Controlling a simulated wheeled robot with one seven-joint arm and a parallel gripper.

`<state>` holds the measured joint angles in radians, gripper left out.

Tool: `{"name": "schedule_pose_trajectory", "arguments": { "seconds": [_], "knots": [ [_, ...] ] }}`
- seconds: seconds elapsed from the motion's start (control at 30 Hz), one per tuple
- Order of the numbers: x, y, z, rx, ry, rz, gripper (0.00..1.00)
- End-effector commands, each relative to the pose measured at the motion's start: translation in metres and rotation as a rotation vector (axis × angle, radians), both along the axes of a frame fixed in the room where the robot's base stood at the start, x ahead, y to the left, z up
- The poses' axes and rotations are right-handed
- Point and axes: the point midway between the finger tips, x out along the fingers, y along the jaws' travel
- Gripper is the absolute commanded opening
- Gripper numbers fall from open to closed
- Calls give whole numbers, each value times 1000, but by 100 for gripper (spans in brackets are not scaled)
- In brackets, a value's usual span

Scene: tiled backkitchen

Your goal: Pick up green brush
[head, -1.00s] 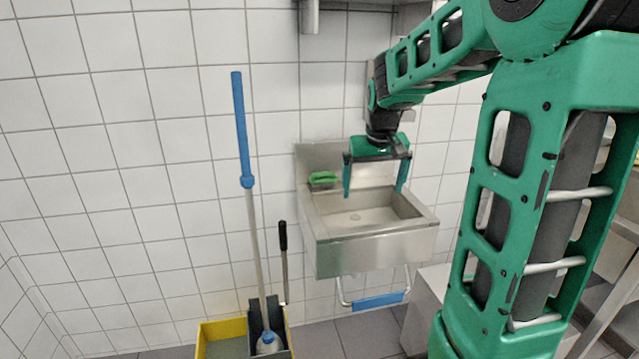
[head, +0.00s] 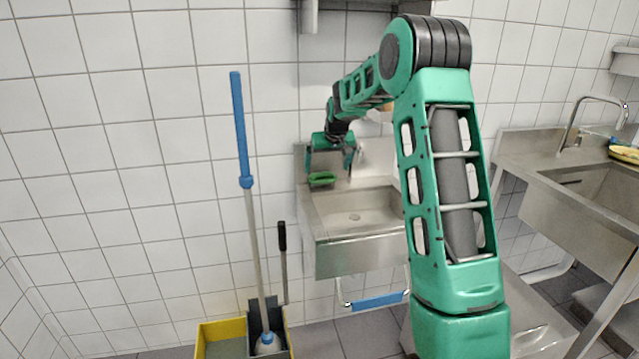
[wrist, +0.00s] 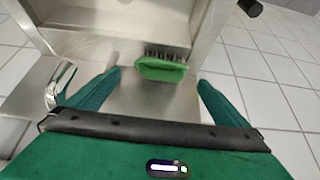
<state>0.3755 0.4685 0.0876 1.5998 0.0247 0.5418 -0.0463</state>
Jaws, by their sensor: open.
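The green brush (head: 322,179) lies on the back left ledge of the small steel wall sink (head: 330,246). In the wrist view the brush (wrist: 162,69) shows its green back and dark bristles, and it sits ahead of the fingertips, between their lines. My gripper (head: 331,172) is close to the brush, open and empty. In the wrist view both green fingers of my gripper (wrist: 158,80) are spread wide on either side. I cannot tell exactly how far the fingertips are from the brush.
A steel tap (wrist: 60,85) is at the left in the wrist view. A blue-handled mop (head: 243,130) stands in a yellow bucket (head: 222,329) left of the sink. A larger sink (head: 590,195) is at the right. The tiled wall is close behind the brush.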

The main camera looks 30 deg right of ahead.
Motion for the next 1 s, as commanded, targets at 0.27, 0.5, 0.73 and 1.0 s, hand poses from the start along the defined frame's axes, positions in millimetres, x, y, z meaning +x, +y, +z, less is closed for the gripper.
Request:
{"name": "schedule_pose_trajectory", "arguments": {
  "seconds": [0.27, 0.5, 0.73, 1.0],
  "knots": [
    [15, -3, -24, 0, 0, 0, 100],
    [35, -7, -50, -1, 1, 0, 100],
    [41, -9, -61, 0, 0, 0, 100],
    [41, -9, -61, -1, 0, 0, 78]
  ]
}}
